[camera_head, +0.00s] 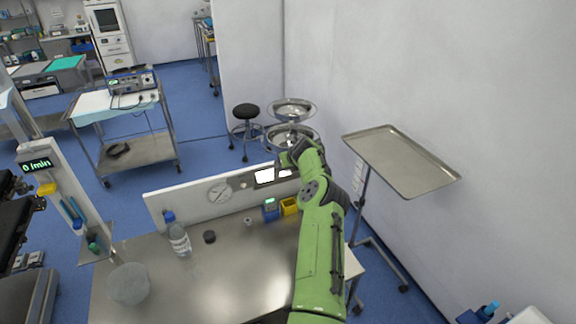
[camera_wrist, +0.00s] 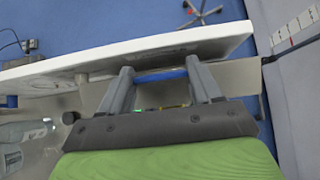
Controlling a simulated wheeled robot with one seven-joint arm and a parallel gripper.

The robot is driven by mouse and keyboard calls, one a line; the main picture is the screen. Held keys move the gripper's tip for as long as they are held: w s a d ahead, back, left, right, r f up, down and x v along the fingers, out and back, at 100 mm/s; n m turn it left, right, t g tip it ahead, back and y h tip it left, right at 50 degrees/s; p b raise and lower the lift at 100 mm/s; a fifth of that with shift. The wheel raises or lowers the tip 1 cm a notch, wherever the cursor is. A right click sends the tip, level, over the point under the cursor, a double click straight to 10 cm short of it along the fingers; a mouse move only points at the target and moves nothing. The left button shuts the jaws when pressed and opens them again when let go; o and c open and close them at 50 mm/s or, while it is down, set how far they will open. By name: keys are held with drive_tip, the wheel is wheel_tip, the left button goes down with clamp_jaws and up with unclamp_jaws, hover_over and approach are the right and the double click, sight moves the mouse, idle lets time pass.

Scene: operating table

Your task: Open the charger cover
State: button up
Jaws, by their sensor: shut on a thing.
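In the wrist view, the two grey fingers of my gripper (camera_wrist: 160,76) stand wide apart, with a blue strip (camera_wrist: 160,75) spanning between their tips. The strip looks like the charger cover, but I cannot be certain. Below it, between the fingers, a small green glow and a yellow edge show. In the head view, a blue charger-like device (camera_head: 270,209) with a lit green display stands on the table beside a yellow box (camera_head: 289,206). My green arm reaches over the right part of the table, and its fingertips are hidden there.
A white upright panel (camera_head: 178,202) with a round gauge runs along the table's back edge. A bottle (camera_head: 179,240), a small dark round object (camera_head: 209,237) and a translucent bowl (camera_head: 128,284) stand on the metal table (camera_head: 190,300). A tray stand (camera_head: 400,160) is at the right.

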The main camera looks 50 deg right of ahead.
drive_tip(key=shift+w+d+r, duration=0.15)
drive_tip(key=shift+w+r, duration=0.15)
drive_tip(key=o, duration=1.5)
drive_tip(key=shift+f, duration=0.15)
drive_tip(key=shift+s, duration=0.1)
drive_tip(key=b+v, duration=0.3)
drive_tip(key=v, duration=1.2)
drive_tip(key=shift+s+r, duration=0.2)
drive_tip(key=shift+s, duration=0.05)
